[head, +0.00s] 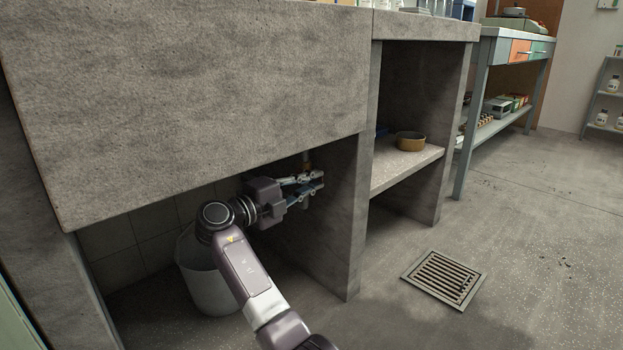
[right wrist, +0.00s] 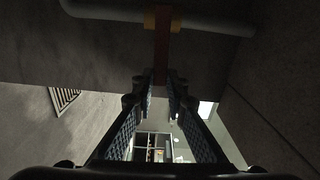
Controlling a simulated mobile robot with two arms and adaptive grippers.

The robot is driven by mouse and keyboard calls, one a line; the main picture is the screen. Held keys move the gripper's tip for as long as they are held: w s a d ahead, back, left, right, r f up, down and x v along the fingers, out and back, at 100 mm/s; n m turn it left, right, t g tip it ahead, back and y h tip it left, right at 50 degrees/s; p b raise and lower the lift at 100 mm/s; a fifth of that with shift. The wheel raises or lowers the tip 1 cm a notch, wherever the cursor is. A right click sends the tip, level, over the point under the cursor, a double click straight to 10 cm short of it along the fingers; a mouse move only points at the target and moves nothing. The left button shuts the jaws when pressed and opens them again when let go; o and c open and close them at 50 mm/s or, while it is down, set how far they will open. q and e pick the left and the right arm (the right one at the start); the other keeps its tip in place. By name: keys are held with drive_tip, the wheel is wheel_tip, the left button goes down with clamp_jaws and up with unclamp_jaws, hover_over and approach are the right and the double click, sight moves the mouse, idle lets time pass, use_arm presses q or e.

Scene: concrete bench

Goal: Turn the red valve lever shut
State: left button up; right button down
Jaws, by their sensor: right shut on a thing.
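The red valve lever (right wrist: 161,52) shows dark red in the right wrist view. It runs from a brass valve body (right wrist: 162,18) on a pale grey pipe (right wrist: 100,12) to between my fingertips. My right gripper (right wrist: 160,80) is shut on the lever's end. In the head view my right gripper (head: 316,181) reaches into the recess under the concrete bench, close to its inner right wall. There the lever is hidden by the fingers, and only a small brass-coloured bit of the valve (head: 306,165) shows above them. My left gripper is not in view.
The bench's thick concrete front (head: 200,100) hangs over my right arm. A concrete side wall (head: 340,230) stands just right of the gripper. A pale bucket (head: 205,290) stands behind my arm. A floor drain grate (head: 444,277) lies on open floor at right.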

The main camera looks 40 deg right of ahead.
drive_tip(key=shift+f, duration=0.2)
idle(0.3)
drive_tip(key=c, duration=1.9)
unclamp_jaws()
drive_tip(key=shift+c, duration=0.2)
drive_tip(key=shift+r, duration=0.1)
drive_tip(key=shift+a, duration=0.15)
drive_tip(key=a, duration=1.1)
drive_tip(key=shift+s+a, duration=0.4)
drive_tip(key=shift+s, duration=0.05)
drive_tip(key=shift+s, duration=0.1)
